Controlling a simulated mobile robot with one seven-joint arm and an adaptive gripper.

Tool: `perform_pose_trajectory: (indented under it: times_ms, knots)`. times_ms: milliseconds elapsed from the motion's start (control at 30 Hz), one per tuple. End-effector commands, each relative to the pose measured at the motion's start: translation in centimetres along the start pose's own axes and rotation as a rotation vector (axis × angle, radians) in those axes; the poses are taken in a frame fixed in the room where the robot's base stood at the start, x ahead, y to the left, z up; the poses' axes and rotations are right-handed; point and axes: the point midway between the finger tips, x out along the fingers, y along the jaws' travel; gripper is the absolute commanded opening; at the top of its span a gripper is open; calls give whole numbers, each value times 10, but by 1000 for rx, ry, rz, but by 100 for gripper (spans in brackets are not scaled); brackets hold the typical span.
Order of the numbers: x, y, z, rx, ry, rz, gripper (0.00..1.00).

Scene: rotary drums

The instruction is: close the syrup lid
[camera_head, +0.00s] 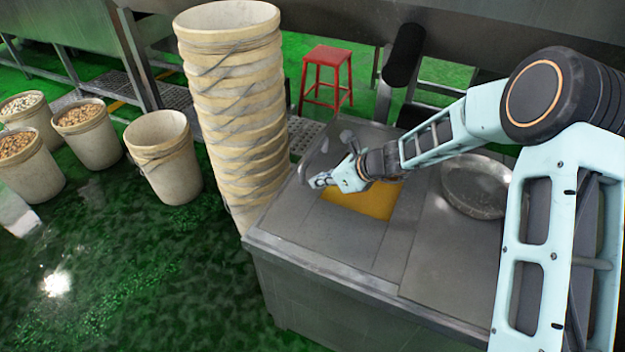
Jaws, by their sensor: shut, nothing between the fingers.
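The syrup (362,202) shows as an orange-yellow patch in an opening in the top of a grey metal tank (300,262). Flat grey metal panels lie around the opening. The right panel (450,262) looks like a separate sheet, but I cannot tell for sure which panel is the lid. My gripper (316,181) is shut and empty, above the left edge of the syrup opening and pointing left. My wrist and forearm hide the back part of the opening. Small grey parts (347,136) stick up behind my gripper; I cannot tell what they are.
A round metal pan (477,188) sits on the tank top at the right. A tall stack of buckets (235,110) stands against the tank's left side. A red stool (328,75) is behind. Several buckets stand on the green floor at the left, one empty (165,160).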

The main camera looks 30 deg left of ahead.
Motion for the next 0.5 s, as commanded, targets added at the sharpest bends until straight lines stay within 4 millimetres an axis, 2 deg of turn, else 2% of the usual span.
perform_pose_trajectory:
  times_ms: [67, 300, 500]
  knots:
    - [-9, -7, -7, 2, 3, -2, 0]
    - [-69, -8, -6, 1, 4, -5, 0]
    - [-98, -7, -7, 1, 5, -4, 0]
